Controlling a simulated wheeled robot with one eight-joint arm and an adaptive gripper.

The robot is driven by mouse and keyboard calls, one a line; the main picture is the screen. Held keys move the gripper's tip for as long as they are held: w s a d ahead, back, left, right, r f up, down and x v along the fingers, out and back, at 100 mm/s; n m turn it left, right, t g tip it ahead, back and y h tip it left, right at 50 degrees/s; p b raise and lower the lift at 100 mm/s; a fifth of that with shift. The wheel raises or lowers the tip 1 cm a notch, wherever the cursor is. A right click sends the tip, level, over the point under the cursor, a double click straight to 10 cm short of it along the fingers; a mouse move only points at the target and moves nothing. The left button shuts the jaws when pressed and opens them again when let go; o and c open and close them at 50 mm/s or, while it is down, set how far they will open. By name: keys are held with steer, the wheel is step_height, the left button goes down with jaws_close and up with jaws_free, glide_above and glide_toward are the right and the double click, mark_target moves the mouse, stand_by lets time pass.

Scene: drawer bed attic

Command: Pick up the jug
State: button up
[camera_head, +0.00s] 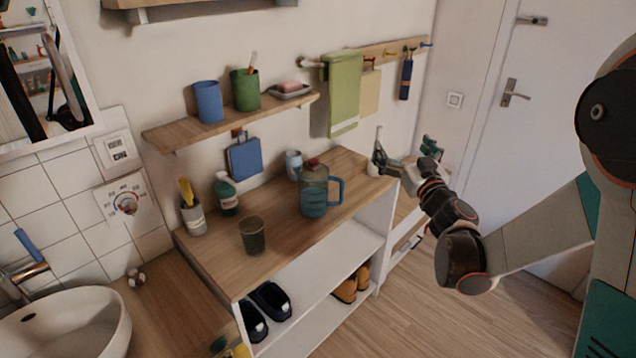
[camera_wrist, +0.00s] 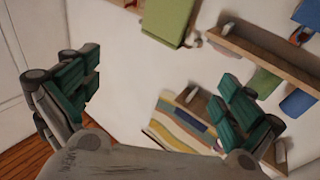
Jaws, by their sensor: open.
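The jug (camera_head: 313,192) stands upright on the wooden top of the shelf unit (camera_head: 220,265) in the head view. It is blue-green and see-through, with a reddish lid and a blue handle on its right side. My gripper (camera_head: 406,152) is to the right of the jug and apart from it, above the right end of the unit. In the wrist view my gripper (camera_wrist: 160,100) shows its two green-padded fingers spread wide with nothing between them. I cannot make out the jug in the wrist view.
A dark cup (camera_head: 252,236) stands left of the jug, and a light mug (camera_head: 293,164) stands behind it. A spray bottle (camera_head: 226,194) and a grey holder (camera_head: 193,214) are farther left. A wall shelf (camera_head: 230,122) overhangs the back. A green towel (camera_head: 343,92) hangs behind.

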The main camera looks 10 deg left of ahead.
steer(key=a+f+n+g+y, duration=0.35)
steer(key=a+f+y, duration=0.2)
steer(key=f, duration=0.45)
steer(key=n+g+y, duration=0.1)
steer(key=n+g, duration=0.1)
steer(key=g, duration=0.1)
glide_toward(324, 192)
steer(key=x, duration=0.6)
steer(key=shift+w+d+r, duration=0.1)
steer(key=shift+w+d, duration=0.1)
steer(key=x, duration=0.1)
steer(key=b+x, duration=0.1)
steer(key=x, duration=0.2)
steer(key=shift+s+a+b, duration=0.15)
steer(key=shift+a+b, duration=0.15)
steer(key=shift+a, duration=0.1)
steer(key=shift+w+a+r, duration=0.15)
steer(key=shift+w+a, duration=0.25)
steer(key=shift+w, duration=0.05)
jaws_close()
